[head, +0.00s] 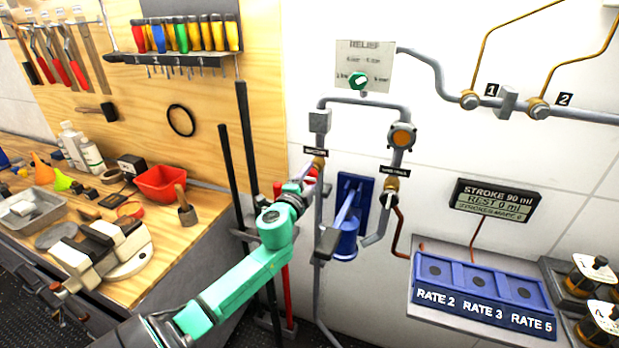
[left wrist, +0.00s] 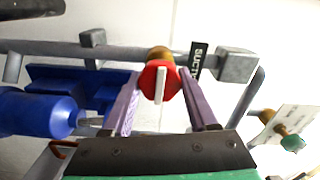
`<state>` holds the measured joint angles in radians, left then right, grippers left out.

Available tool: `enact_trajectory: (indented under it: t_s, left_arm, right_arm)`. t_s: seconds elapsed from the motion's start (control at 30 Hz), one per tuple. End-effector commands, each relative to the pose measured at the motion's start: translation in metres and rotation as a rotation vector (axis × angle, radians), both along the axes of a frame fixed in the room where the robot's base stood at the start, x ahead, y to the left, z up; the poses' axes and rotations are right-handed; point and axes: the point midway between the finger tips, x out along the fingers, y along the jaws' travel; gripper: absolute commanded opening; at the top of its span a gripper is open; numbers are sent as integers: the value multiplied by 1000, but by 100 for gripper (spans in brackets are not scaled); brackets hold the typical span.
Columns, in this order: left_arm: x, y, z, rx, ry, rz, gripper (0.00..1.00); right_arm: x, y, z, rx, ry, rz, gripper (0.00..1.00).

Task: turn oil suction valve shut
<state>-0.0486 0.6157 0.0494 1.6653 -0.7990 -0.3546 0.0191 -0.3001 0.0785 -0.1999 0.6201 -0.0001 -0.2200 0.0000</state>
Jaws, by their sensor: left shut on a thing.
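The oil suction valve has a brass body (head: 319,162) on the left vertical pipe, just below a black label. In the left wrist view its red round handle (left wrist: 151,82) with a pale bar across it is in the middle, beside a label reading "SUCT". My left gripper (head: 307,180) is at this valve. In the left wrist view its two purple fingers (left wrist: 161,76) lie on either side of the red handle, shut on it. In the head view the gripper hides part of the handle. My right gripper is not in view.
A blue hand pump (head: 345,237) stands right of the valve, close to my gripper. A second valve (head: 391,184) sits on the right pipe. A green relief knob (head: 358,81) is above. Dark upright bars (head: 246,160) stand left of my wrist. A workbench (head: 185,235) fills the left.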

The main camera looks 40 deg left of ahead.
Motion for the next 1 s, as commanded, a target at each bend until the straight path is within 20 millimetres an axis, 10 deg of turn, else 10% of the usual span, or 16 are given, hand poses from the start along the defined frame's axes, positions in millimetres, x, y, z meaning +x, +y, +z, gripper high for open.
enact_trajectory:
  t_s: [0.27, 0.3, 0.37, 0.73, 1.0]
  left_arm:
    - [0, 0, -3, 3, 6, 0, 3]
    - [0, 0, -3, 2, 5, 0, 74]
    - [0, 0, -2, 2, 5, 0, 89]
    - [-4, -2, -2, 1, 3, 0, 89]
    - [-50, -18, -5, 0, 6, -2, 89]
  right_arm:
    - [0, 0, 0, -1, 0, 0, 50]
    - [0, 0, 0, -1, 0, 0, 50]
    - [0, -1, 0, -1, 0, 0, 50]
    - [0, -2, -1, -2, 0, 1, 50]
    - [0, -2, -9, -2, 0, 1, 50]
